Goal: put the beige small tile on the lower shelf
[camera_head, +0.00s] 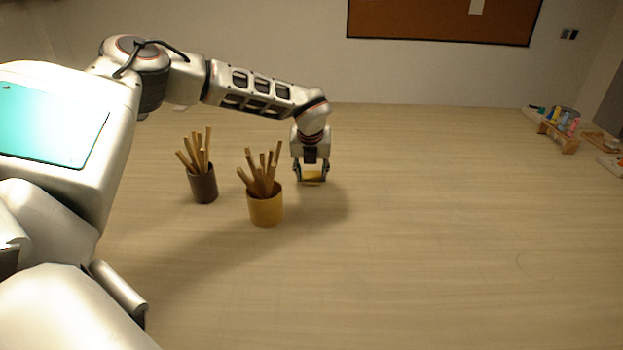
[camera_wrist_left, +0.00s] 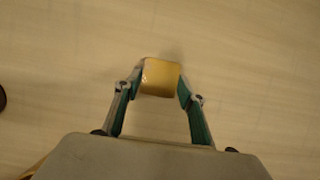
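A small square tile of yellowish beige (camera_wrist_left: 160,77) lies between the fingertips of my left gripper (camera_wrist_left: 161,84) in the left wrist view. A finger lies against each side of it, and the gripper looks shut on it. In the head view the left gripper (camera_head: 312,174) points down at the table, behind and right of the brush pots, with the tile (camera_head: 312,180) low between its fingers. I cannot tell whether the tile touches the table. No lower shelf is clearly seen. My right gripper is not in view.
A dark pot (camera_head: 203,186) and a yellow-brown pot (camera_head: 265,207), both with wooden sticks, stand close left of the gripper. A wooden rack (camera_head: 558,138) with coloured items is at the far right. The table's (camera_head: 430,230) middle and right are clear.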

